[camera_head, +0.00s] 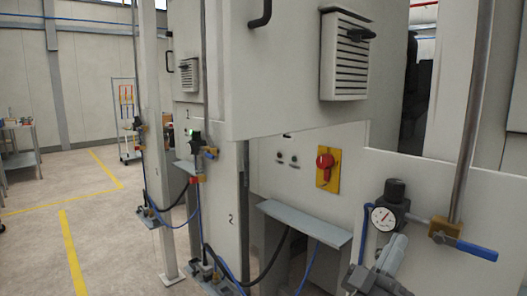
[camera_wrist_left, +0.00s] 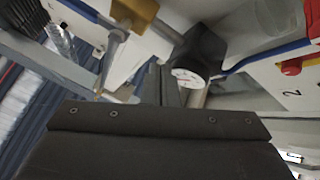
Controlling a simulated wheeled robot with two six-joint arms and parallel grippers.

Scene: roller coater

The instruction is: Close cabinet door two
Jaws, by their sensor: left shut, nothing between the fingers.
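A pale cabinet door (camera_head: 285,80) fills the upper middle of the head view. It has a black handle (camera_head: 262,14) and a louvred vent (camera_head: 343,65); its lower edge stands out over the panel below. The label 2 (camera_head: 231,219) is on the pale panel below left. How far the door stands open is hard to tell. My right gripper is not seen.
A red rotary switch (camera_head: 325,162) on a yellow plate, a blue valve lever (camera_head: 477,250) and a vertical pipe (camera_head: 470,110) are near. A grey ledge (camera_head: 305,222) juts out below the switch. Hoses hang at lower left. Open floor (camera_head: 110,240) lies left.

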